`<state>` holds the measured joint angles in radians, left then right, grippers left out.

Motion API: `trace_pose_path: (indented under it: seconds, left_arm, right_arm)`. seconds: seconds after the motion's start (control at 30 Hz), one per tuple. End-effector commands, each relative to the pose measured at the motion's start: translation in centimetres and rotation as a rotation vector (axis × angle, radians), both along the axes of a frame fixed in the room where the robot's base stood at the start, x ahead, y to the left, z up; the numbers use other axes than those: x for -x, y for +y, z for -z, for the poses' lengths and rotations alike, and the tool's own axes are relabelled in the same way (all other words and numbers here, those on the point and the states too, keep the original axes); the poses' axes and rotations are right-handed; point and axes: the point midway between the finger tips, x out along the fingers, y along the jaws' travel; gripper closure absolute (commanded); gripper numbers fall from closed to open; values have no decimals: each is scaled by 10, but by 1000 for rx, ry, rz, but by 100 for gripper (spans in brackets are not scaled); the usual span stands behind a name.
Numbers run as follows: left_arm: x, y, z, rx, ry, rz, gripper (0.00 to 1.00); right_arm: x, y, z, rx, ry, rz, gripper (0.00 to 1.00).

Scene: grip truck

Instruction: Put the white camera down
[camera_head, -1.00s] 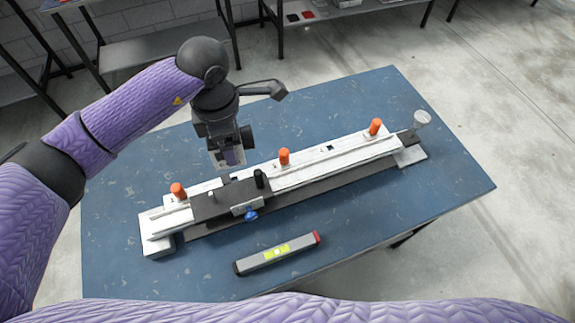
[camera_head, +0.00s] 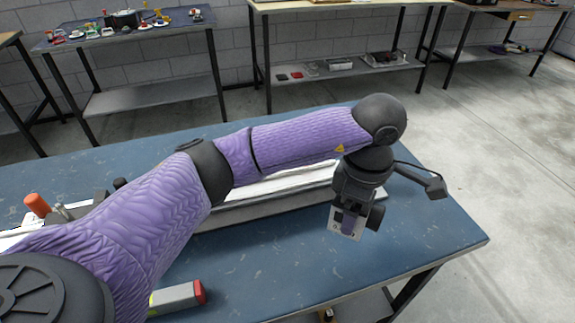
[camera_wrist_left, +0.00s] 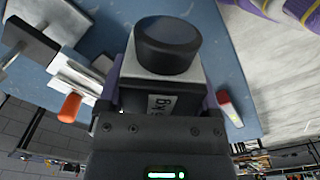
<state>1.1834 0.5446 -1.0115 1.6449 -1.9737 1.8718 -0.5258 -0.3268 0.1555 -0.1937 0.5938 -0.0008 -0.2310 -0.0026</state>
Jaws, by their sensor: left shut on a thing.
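The white camera (camera_head: 335,220) is mostly hidden by my left gripper (camera_head: 350,222) in the head view. In the left wrist view, the camera (camera_wrist_left: 160,100) shows a pale body with dark sides and a round black lens. My left gripper's purple fingers (camera_wrist_left: 164,100) are shut on it, one on each side. It is above the right part of the blue table (camera_head: 430,235), close to the right end of the rail. I cannot tell whether the camera touches the table. My right gripper is not in view.
A white and grey slider rail (camera_head: 270,187) lies along the table, partly behind my left arm. A spirit level with a red end (camera_head: 198,291) lies near the front edge. An orange knob (camera_head: 37,205) stands at the left. The table's right side is clear.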

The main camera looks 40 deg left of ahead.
Motion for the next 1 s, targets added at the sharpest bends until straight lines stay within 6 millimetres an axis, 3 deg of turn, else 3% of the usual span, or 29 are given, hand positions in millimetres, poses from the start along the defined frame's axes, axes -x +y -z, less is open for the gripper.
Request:
trace_pose_path:
  seconds: [0.2,0.53,0.87,0.9,1.0]
  left_arm:
    - [0,0,49,0,4,0,53]
    - [1,0,98,1,4,0,53]
    - [0,0,101,0,-1,0,53]
    - [0,0,102,-1,1,0,16]
    - [0,0,101,-1,0,0,0]
  right_arm:
    - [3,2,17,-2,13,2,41]
    - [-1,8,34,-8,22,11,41]
    - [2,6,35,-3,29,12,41]
    - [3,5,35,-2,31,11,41]
    - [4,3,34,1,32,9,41]
